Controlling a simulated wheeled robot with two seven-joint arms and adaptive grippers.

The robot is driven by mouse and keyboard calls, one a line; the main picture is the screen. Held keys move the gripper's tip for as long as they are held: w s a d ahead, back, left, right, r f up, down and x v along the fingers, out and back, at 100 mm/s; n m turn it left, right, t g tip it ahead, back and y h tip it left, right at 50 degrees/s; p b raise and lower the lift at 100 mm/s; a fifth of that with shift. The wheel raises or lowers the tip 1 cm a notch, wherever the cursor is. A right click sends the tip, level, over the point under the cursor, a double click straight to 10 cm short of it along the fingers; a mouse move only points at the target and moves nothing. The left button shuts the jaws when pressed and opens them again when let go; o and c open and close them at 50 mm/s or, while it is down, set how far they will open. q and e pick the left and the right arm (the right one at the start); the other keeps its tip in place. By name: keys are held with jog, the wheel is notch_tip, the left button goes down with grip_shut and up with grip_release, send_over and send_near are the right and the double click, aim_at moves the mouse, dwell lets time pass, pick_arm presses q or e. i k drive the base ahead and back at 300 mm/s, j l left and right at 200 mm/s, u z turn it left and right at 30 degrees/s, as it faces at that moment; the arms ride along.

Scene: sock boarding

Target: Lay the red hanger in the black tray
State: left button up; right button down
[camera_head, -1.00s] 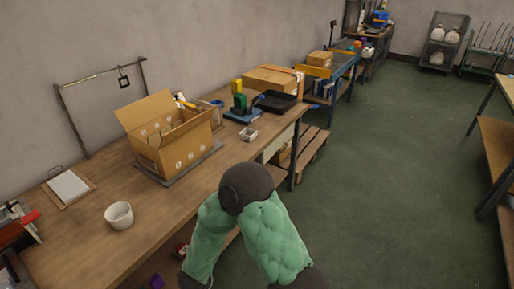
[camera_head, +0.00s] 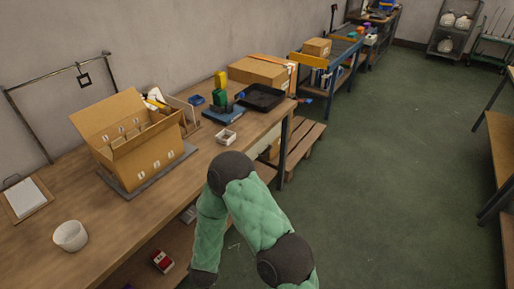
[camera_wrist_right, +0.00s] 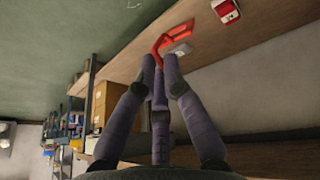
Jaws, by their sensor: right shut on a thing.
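The black tray (camera_head: 262,97) lies on the workbench near its far right end, and its visible inside is empty. In the right wrist view, the fingers of my right gripper (camera_wrist_right: 158,62) are closed on the red hanger (camera_wrist_right: 177,36), which extends beyond the fingertips. The hanger is in front of a wooden shelf, and part of it is hidden by the fingers. In the head view, my green-sleeved arm fills the lower middle, and neither the hanger nor the right gripper can be made out. My left gripper is in neither view.
An open cardboard box (camera_head: 135,140), a white cup (camera_head: 70,236) and a small white dish (camera_head: 226,137) stand on the workbench (camera_head: 110,245). A blue base with green and yellow blocks (camera_head: 219,98) is left of the tray. A closed carton (camera_head: 262,72) stands behind it. Green floor is open at right.

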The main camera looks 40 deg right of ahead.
aim_at(260, 97)
jog(key=l+u, duration=0.25)
jog(key=l, duration=1)
jog(key=l+u, duration=0.25)
jog(key=l, duration=1)
